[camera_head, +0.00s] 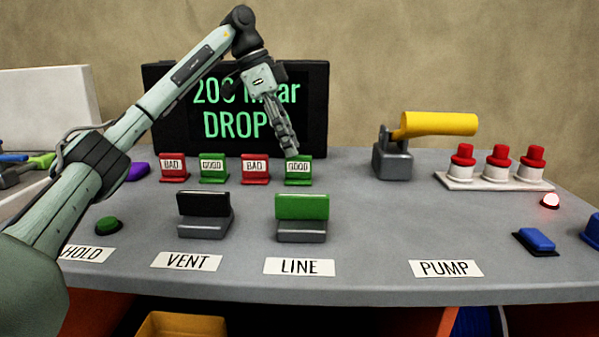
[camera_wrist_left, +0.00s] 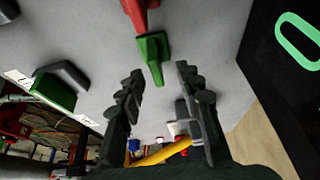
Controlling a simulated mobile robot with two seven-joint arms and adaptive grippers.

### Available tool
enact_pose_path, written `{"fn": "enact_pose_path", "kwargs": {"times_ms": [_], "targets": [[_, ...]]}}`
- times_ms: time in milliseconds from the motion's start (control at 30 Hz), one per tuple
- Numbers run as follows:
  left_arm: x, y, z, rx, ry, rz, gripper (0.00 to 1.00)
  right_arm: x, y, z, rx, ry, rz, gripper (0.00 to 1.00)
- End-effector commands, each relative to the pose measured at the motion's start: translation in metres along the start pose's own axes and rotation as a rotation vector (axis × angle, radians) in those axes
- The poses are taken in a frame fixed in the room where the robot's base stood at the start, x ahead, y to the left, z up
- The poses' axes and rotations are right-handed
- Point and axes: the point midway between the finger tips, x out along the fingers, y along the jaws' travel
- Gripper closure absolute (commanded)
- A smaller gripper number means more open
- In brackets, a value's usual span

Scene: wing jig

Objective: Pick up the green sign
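Two green signs reading GOOD stand on the grey bench, a left one (camera_head: 212,168) and a right one (camera_head: 299,171). My left gripper (camera_head: 291,150) points down just above the right one, its fingertips overlapping the sign's top in the head view. In the left wrist view this green sign (camera_wrist_left: 153,56) lies just beyond the gap between the fingertips. The fingers (camera_wrist_left: 157,76) are apart with nothing between them, so the gripper is open. My right gripper is in neither view.
Red BAD signs (camera_head: 173,168) (camera_head: 255,168) stand beside the green ones. A black display (camera_head: 318,105) is behind. The black VENT handle (camera_head: 204,205) and green LINE handle (camera_head: 302,207) are in front. A yellow lever (camera_head: 438,124) and red-topped buttons (camera_head: 500,158) stand right.

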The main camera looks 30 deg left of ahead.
Motion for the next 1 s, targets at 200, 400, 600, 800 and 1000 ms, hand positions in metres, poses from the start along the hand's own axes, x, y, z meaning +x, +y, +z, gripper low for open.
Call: {"fn": "enact_pose_path", "kwargs": {"times_ms": [200, 400, 600, 800, 1000], "targets": [[0.032, 0.008, 0.001, 0.000, -0.004, 0.003, 0.65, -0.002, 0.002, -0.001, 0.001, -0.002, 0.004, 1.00], [0.050, 0.008, -0.001, 0.000, -0.001, 0.001, 0.65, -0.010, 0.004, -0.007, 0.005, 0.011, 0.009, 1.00], [0.051, 0.008, -0.001, 0.000, -0.001, 0.001, 0.65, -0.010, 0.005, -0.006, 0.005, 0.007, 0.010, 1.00], [0.051, 0.008, -0.001, 0.000, -0.001, 0.001, 0.86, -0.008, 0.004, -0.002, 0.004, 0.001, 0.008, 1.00], [0.050, 0.008, -0.001, 0.000, -0.001, 0.001, 1.00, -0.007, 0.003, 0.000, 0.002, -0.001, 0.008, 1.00]]}}
